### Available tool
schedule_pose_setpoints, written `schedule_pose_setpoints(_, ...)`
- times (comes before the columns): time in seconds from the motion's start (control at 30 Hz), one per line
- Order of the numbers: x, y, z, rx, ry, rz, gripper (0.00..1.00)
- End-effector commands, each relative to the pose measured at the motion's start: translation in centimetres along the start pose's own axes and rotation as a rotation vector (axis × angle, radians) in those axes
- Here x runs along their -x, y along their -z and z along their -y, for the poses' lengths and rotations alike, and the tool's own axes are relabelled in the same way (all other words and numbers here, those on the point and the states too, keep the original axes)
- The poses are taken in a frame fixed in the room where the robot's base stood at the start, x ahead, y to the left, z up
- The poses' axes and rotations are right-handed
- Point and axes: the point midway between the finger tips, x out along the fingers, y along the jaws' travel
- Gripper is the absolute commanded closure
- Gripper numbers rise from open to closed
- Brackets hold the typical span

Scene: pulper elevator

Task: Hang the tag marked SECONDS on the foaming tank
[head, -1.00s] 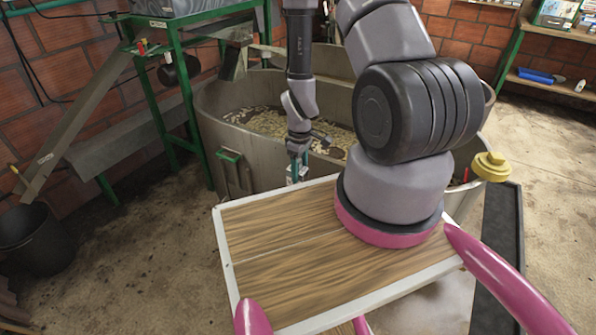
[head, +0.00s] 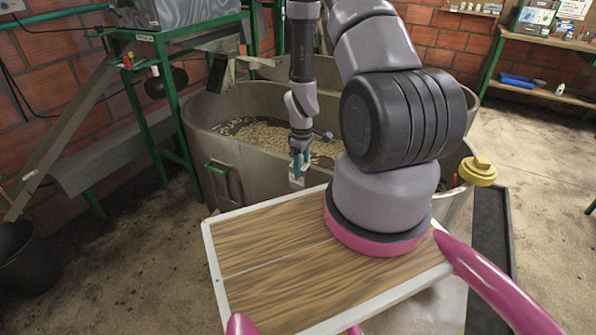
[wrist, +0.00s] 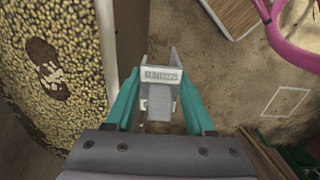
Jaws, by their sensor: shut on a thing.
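My gripper (head: 298,164) is shut on a pale grey tag (wrist: 160,76) with teal fingers on either side of it. The tag has a line of raised lettering, too small and blurred to read for sure. In the head view the tag (head: 296,180) hangs just outside the near wall of a large grey tank (head: 262,178) full of pale beans. In the wrist view the tank's rim (wrist: 106,50) lies left of the tag, with floor below the tag. I cannot tell whether this is the foaming tank.
A green bracket (head: 217,170) is fixed on the tank's outer wall, left of my gripper. A green stand (head: 150,120) rises behind it. A black bucket (head: 25,258) is at far left.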

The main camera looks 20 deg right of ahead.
Motion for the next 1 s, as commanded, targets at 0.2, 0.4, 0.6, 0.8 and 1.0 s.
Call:
schedule_pose_setpoints(0.2, 0.0, 0.0, -1.8, -0.003, 0.000, 0.000, 1.00)
schedule_pose_setpoints(0.4, 0.0, 0.0, -3.4, -0.002, 0.000, 0.000, 1.00)
schedule_pose_setpoints(0.6, 0.0, 0.0, -5.0, -0.002, 0.000, 0.000, 1.00)
schedule_pose_setpoints(0.8, 0.0, 0.0, -6.7, -0.002, -0.001, 0.000, 1.00)
schedule_pose_setpoints(1.0, -1.1, -0.1, -7.1, -0.001, 0.002, 0.002, 1.00)
